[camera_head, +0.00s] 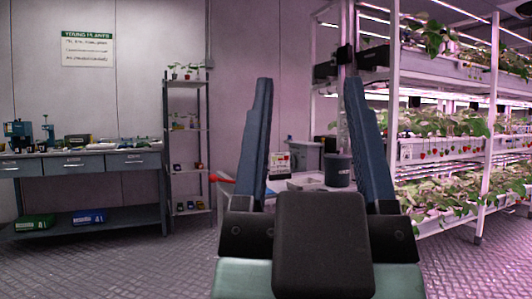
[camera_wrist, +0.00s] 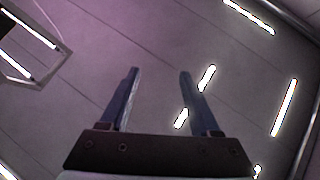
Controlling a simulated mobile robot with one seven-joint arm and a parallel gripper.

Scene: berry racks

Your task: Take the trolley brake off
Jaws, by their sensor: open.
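My gripper (camera_head: 308,80) stands large in the middle of the head view, its two blue-grey fingers pointing up and wide apart with nothing between them. The wrist view also shows my gripper (camera_wrist: 160,72) open and empty against the ceiling. Behind it in the head view is a low pale surface (camera_head: 305,183), which looks like the trolley's top, with containers on it. A red handle-like part (camera_head: 222,178) sticks out left of my left finger. I cannot tell if it is the brake. The trolley's lower part and wheels are hidden behind my gripper.
A dark grey bucket (camera_head: 339,172) and a grey box (camera_head: 304,155) are behind the fingers. A workbench (camera_head: 90,165) stands at left, a narrow shelf rack (camera_head: 188,130) beside it. White plant racks (camera_head: 488,150) fill the right. Patterned floor (camera_head: 110,265) is open at front left.

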